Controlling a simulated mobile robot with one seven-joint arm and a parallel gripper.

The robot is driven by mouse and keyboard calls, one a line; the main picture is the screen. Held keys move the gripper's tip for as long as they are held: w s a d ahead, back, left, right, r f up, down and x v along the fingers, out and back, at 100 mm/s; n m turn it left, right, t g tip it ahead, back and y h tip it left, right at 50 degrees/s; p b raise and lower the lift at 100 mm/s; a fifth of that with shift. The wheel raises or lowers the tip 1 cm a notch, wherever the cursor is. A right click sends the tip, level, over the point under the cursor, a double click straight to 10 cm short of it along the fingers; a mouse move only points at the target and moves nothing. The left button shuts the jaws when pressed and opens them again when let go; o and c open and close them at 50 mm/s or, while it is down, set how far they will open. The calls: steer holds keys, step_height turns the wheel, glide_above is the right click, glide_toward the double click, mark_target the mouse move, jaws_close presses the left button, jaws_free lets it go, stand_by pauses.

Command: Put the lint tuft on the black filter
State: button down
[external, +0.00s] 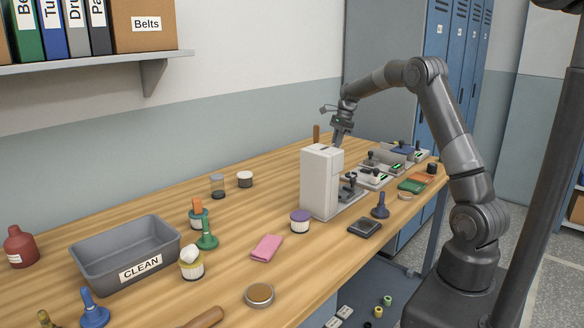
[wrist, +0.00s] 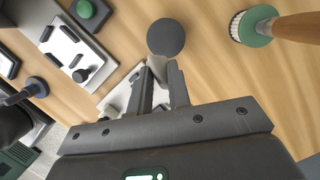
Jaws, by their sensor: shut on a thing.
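My gripper (wrist: 160,75) is shut on a small pale grey thing, taken to be the lint tuft (wrist: 157,66), which shows between the fingertips in the wrist view. A round dark disc, apparently the top of the black filter (wrist: 166,37), lies just beyond the fingertips; I cannot tell the height between it and the tuft. In the external view my gripper (external: 337,143) points down behind the white box-shaped machine (external: 321,184), which hides the fingertips' surroundings.
A green-ringed brush with a wooden handle (wrist: 251,26) stands near the disc. Several machines line the right end of the bench. A purple-topped filter (external: 300,221), a yellow-topped filter (external: 193,269), a pink cloth (external: 266,247) and the CLEAN bin (external: 122,277) are to the left.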

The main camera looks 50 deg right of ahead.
steer(key=shift+w+a+f, duration=0.9)
steer(key=shift+w+a, duration=0.1)
steer(key=shift+w, duration=0.15)
steer(key=shift+f, duration=2.05)
steer(key=c, duration=1.3)
jaws_free()
steer(key=shift+f, duration=0.1)
steer(key=shift+c, duration=0.2)
